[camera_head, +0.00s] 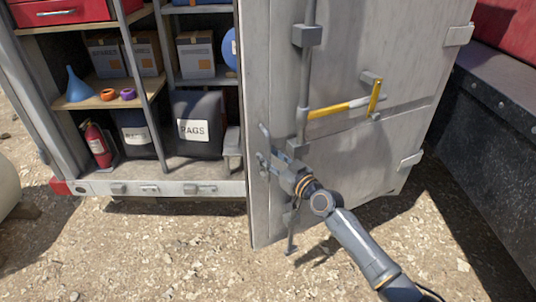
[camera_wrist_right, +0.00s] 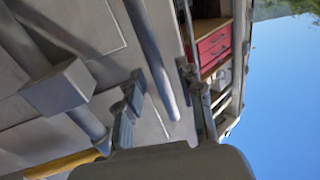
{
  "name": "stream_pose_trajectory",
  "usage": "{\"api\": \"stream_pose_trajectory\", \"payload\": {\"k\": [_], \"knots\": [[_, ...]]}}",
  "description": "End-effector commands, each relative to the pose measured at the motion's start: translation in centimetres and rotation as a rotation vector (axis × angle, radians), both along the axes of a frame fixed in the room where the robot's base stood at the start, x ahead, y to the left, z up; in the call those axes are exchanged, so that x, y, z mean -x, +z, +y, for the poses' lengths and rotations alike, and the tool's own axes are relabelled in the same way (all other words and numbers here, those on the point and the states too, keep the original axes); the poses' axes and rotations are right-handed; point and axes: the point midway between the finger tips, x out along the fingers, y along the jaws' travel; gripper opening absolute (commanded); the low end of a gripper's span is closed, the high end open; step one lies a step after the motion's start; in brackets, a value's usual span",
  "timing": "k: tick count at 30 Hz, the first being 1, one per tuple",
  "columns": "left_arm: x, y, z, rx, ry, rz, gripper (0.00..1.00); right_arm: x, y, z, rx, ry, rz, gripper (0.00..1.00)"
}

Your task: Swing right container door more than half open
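The right container door (camera_head: 345,165) is a tall grey panel that stands swung out from the container. Its free edge is at the left and the opening behind it is uncovered. My right gripper (camera_head: 265,148) is at this free edge, at about mid-height of the visible door. Contact with the door cannot be told. My left gripper is out of view.
A lock bar (camera_head: 305,90) and a yellow handle (camera_head: 340,108) are on the door. Shelves (camera_head: 205,82) hold boxes, a rags bag (camera_head: 197,128) and a fire extinguisher (camera_head: 97,145). A dark wall (camera_head: 490,130) stands at the right. Open gravel (camera_head: 150,250) lies in front.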

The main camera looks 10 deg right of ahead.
Motion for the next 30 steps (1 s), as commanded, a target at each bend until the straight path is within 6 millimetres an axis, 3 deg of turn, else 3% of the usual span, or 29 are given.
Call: {"api": "stream_pose_trajectory", "payload": {"k": [5,13,19,30], "knots": [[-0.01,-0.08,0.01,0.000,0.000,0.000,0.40,-1.07,-0.02,0.54,0.000,0.001,0.000,0.37],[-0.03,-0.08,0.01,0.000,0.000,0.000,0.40,-1.17,-0.02,0.56,0.000,0.001,0.001,0.37],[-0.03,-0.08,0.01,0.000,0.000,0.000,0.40,-1.16,-0.03,0.54,0.000,0.000,0.001,0.00],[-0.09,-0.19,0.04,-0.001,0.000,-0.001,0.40,-1.10,-0.12,0.48,0.000,0.001,0.001,0.00]]}}
